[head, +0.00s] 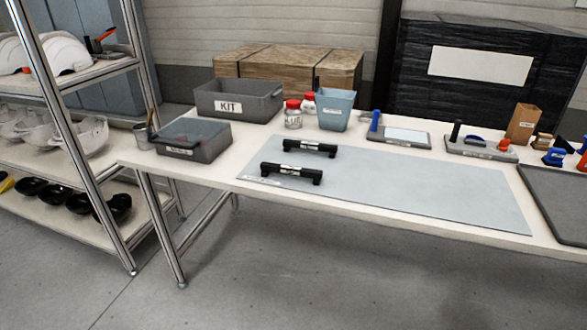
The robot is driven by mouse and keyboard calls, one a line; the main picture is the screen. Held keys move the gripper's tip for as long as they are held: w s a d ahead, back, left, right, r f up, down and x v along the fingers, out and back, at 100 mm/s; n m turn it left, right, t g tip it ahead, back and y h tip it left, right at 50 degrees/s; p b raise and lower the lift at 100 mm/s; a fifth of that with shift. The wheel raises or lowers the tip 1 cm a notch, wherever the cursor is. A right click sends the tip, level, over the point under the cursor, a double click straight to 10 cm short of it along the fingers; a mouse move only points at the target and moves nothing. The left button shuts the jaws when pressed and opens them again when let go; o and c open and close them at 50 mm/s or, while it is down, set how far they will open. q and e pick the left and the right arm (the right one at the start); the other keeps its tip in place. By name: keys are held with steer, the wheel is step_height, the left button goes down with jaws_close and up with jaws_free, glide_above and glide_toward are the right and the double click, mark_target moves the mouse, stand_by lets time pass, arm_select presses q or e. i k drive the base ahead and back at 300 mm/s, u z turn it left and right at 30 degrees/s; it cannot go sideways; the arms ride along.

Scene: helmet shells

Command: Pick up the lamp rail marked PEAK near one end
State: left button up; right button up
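Two black rails with white labels lie on the grey mat (420,195) on the table. The label print is too small to read, so I cannot tell which one is marked PEAK. Both rails lie roughly parallel, apart from each other, on the left part of the mat. Neither of my grippers shows in the head view.
A dark tray (562,190) lies at the right. A shelf rack (55,105) stands left. The mat's right part is clear.

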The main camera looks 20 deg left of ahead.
mark_target(287, 144)
steer(key=u, duration=2.5)
steer(key=i, duration=1.45)
steer(key=z, duration=1.65)
